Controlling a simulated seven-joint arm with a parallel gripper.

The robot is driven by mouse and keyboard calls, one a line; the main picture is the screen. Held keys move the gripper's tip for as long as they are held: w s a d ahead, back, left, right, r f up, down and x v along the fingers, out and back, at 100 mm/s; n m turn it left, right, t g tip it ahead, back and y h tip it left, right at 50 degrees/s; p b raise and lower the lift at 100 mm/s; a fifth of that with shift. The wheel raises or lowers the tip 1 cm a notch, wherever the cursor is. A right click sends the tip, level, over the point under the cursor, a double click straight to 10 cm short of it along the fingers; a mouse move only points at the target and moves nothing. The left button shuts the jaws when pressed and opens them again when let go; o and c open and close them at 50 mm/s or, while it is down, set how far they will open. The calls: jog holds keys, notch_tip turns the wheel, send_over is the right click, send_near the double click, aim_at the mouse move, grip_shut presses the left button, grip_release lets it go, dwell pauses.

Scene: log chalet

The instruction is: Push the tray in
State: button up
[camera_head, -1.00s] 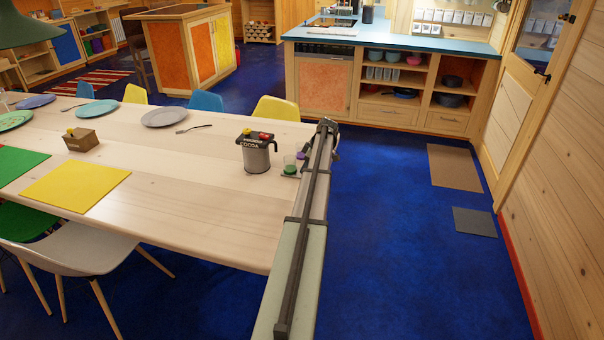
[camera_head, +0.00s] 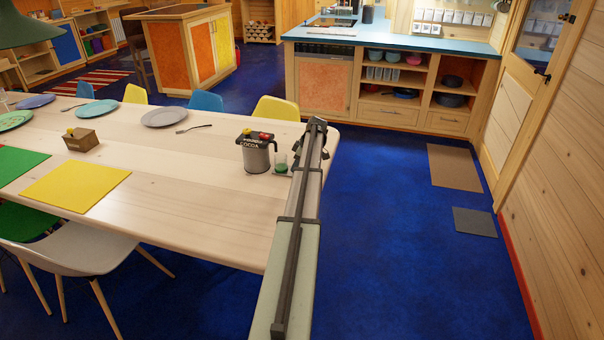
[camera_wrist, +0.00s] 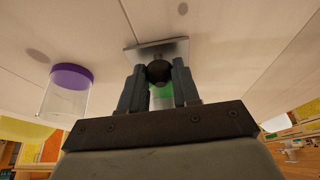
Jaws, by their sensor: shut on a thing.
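The dark cocoa machine (camera_head: 256,156), marked COCOA, stands on the table near its right end. A clear cup (camera_head: 281,165) with green at its base is beside the machine's right side. A pale tray (camera_head: 283,174) shows a little under the cup, next to my arm. In the wrist view, my gripper (camera_wrist: 158,72) is shut on a dark round knob (camera_wrist: 159,71) in front of a grey metal plate (camera_wrist: 158,49), which seems to be the tray. Green (camera_wrist: 161,98) shows between the fingers. In the head view my arm hides my gripper.
A clear cup with a purple band (camera_wrist: 70,88) stands left of my gripper in the wrist view. The wooden table (camera_head: 185,200) holds a yellow mat (camera_head: 76,186), plates and a small wooden box (camera_head: 81,139).

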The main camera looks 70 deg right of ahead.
jog(key=shift+w, duration=1.05)
jog(key=o, duration=1)
jog(key=shift+r, duration=0.1)
jog(key=shift+r, duration=2.9)
